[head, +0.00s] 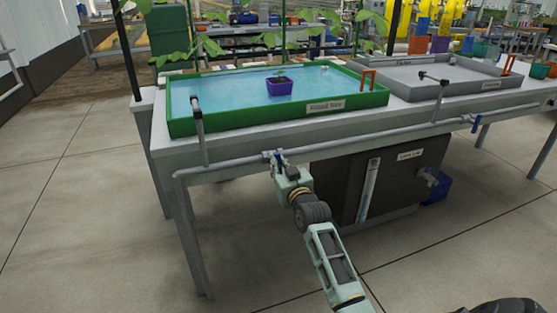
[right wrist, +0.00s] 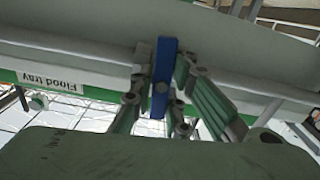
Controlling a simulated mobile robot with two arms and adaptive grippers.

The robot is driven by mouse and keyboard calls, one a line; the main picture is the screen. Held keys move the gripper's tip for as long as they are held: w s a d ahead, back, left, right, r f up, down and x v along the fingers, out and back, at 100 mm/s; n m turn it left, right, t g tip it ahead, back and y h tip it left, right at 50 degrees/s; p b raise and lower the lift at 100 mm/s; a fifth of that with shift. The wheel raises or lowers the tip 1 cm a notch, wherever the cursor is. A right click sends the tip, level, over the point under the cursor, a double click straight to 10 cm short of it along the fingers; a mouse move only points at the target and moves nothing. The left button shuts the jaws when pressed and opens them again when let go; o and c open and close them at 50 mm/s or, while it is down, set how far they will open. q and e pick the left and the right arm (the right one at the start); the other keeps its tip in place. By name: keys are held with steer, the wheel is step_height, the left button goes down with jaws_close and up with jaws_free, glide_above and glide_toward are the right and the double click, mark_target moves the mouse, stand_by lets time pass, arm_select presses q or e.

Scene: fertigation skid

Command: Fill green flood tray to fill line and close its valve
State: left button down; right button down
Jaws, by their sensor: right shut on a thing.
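The green flood tray (head: 180,122) stands on the bench at left centre in the head view. Light blue water (head: 225,92) covers its floor. I cannot make out a fill line. A blue valve handle (head: 279,154) sits on the grey pipe below the tray's front. In the right wrist view the blue handle (right wrist: 161,92) lies across the pipe. My right gripper (head: 280,163) is shut on this handle; its fingers (right wrist: 158,90) stand on both sides of it. The "Flood tray" label (right wrist: 48,79) shows in the right wrist view. My left gripper is out of view.
A purple pot (head: 279,87) with a small plant stands in the green tray. A grey tray (head: 440,92) is beside it on the right. Another blue valve (head: 475,123) is farther right on the pipe. A dark tank (head: 400,180) stands beneath the bench. The left floor is clear.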

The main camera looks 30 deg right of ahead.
steer(key=shift+a+f+m+p, duration=0.1)
steer(key=shift+a+m+p, duration=0.05)
steer(key=shift+m+p, duration=0.25)
stand_by(0.5)
steer(key=c, duration=1.7)
jaws_free()
steer(key=shift+w, duration=0.1)
steer(key=v, duration=1.2)
